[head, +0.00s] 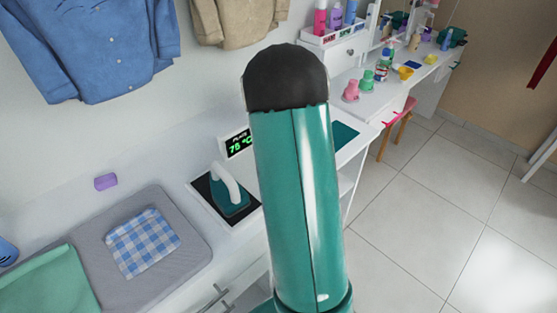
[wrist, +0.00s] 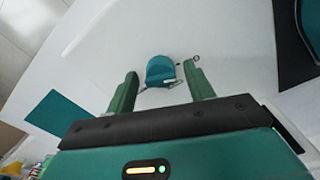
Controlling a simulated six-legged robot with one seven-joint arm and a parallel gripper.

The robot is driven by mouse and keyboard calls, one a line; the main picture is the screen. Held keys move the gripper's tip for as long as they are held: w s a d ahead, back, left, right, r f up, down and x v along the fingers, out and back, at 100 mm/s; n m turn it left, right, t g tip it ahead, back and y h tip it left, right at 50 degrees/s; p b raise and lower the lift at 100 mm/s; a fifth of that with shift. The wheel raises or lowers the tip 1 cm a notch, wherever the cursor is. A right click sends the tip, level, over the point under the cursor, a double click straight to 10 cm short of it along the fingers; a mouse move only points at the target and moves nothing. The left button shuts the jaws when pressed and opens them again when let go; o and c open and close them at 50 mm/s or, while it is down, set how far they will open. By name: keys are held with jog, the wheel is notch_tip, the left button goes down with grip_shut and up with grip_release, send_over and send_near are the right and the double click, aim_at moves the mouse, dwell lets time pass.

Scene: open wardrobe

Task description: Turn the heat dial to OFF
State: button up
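In the wrist view a small rounded teal piece (wrist: 160,69), which looks like the heat dial, stands on the white surface. A small pale mark or label is at its lower right edge; I cannot read its setting. My gripper (wrist: 159,70) is open, with one green finger on each side of the piece. Gaps show on both sides, and I cannot tell the height between them. In the head view my arm hides the dial and gripper. A display (head: 238,144) beside the iron reads about 76 °C in green.
A teal iron with a white handle (head: 228,190) rests on a black plate (head: 203,190). A grey pad (head: 193,255) holds a checked cloth (head: 143,242). A teal mat (head: 345,134) lies right of my arm. Bottles and cups stand farther back.

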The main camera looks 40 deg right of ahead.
notch_tip(320, 180, up, 14)
dwell(0.7)
jog(key=shift+a, duration=0.1)
dwell(0.3)
jog(key=s+a+r+n+t, duration=0.15)
jog(key=a+r, duration=0.25)
jog(key=a, duration=0.5)
jog(key=s+a+r+t, duration=0.1)
jog(key=s+a+r, duration=0.3)
jog(key=a, duration=0.5)
jog(key=s+a+n+t, duration=0.2)
jog(key=s+a+t, duration=0.1)
jog(key=s+a, duration=0.8)
jog(key=shift+s+a+r, duration=0.15)
jog(key=shift+a+r, duration=0.1)
jog(key=shift+a, duration=0.75)
